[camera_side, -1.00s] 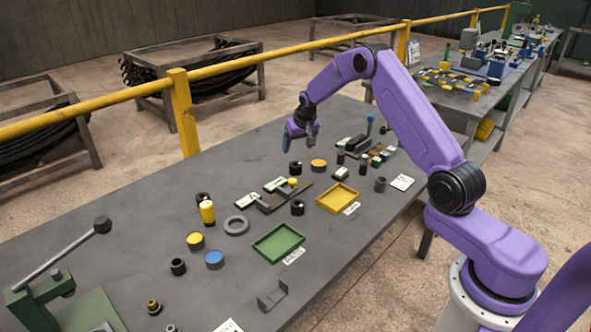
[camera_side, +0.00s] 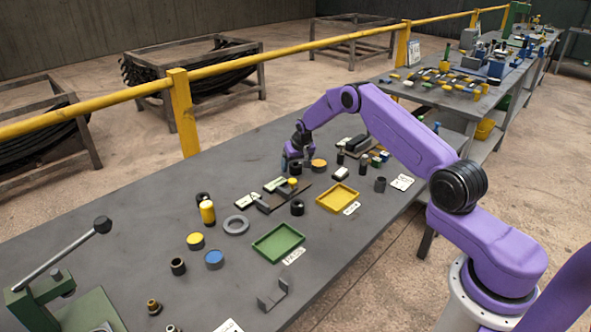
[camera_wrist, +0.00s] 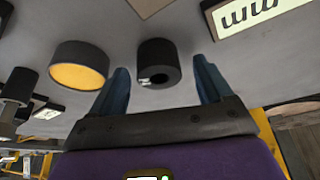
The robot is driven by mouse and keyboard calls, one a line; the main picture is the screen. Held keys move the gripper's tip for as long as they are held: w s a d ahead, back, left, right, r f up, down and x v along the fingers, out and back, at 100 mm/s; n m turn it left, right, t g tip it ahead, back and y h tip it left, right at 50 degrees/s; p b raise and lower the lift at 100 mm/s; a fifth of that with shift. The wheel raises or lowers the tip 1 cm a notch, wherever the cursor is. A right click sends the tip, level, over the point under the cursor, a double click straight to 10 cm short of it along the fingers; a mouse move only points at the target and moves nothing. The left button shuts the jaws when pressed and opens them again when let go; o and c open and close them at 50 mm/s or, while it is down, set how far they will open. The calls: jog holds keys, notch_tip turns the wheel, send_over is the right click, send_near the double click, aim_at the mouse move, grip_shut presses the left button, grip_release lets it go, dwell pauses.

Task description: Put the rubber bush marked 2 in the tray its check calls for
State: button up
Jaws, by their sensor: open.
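A black rubber bush (camera_side: 296,167) stands upright on the bench below my gripper. In the wrist view this bush (camera_wrist: 158,63) shows its dark hole and a small pale mark, too small to read. My gripper (camera_side: 297,158) is open and low over it. In the wrist view the blue fingertips of my gripper (camera_wrist: 163,80) are on either side of the bush, apart from it. Other black bushes stand at the bench middle (camera_side: 297,207) and front left (camera_side: 178,266). The green tray (camera_side: 256,246) and the yellow tray (camera_side: 321,202) are empty, each with a white label.
A yellow-topped dark cylinder (camera_side: 319,165) stands close right of my gripper; it also shows in the wrist view (camera_wrist: 78,66). A lever press (camera_side: 60,285) is front left.

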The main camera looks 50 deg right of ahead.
jog(key=shift+w+f, duration=0.1)
jog(key=shift+f, duration=0.3)
jog(key=c, duration=1.2)
jog(key=shift+r, duration=0.1)
jog(key=shift+c, duration=0.2)
